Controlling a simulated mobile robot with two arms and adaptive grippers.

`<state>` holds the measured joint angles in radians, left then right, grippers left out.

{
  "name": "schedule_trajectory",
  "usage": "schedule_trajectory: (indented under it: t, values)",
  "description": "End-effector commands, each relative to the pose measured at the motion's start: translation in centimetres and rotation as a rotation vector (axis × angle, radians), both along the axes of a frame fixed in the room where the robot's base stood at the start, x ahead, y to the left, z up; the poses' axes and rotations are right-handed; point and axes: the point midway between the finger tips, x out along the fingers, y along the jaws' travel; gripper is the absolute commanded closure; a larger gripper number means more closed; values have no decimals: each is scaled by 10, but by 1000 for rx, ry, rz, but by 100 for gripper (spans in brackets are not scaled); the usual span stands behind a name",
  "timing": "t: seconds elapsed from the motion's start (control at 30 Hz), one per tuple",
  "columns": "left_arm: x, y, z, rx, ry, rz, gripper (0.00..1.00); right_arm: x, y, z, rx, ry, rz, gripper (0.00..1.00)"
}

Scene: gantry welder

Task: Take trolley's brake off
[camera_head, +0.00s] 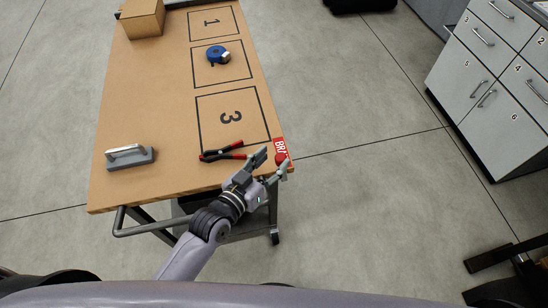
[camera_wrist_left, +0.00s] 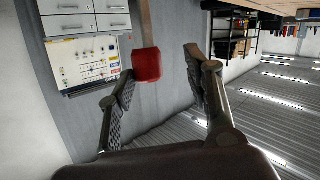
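The trolley (camera_head: 160,100) has a wooden top and a grey push handle at its near left end. A red brake knob (camera_head: 281,159) is at its near right corner, by a red label (camera_head: 280,146) whose lettering is partly hidden. My left gripper (camera_head: 272,160) is open at that corner, close to the knob. In the left wrist view the red knob (camera_wrist_left: 147,65) shows beyond the open fingers of the left gripper (camera_wrist_left: 160,75), nearer the left finger. I cannot tell whether they touch. My right gripper is not in view.
On the trolley top are red-handled pliers (camera_head: 222,152), a blue tape measure (camera_head: 218,54), a grey block with a handle (camera_head: 130,156) and a cardboard box (camera_head: 142,18). Grey cabinets (camera_head: 495,75) stand at the right. The floor between is clear.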

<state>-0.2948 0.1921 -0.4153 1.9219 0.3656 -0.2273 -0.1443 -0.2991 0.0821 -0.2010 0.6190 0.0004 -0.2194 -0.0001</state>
Motion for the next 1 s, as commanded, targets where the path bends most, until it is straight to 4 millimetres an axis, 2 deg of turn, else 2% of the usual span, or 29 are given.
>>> schedule_trajectory:
  t: [0.3,0.5,0.7,1.0]
  values:
    - [-59,33,13,3,4,-2,54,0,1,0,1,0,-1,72]
    - [-83,47,19,1,3,-1,54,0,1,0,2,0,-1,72]
    - [-91,51,22,1,2,-1,54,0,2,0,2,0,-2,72]
    - [-90,51,22,-1,1,-1,54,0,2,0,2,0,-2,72]
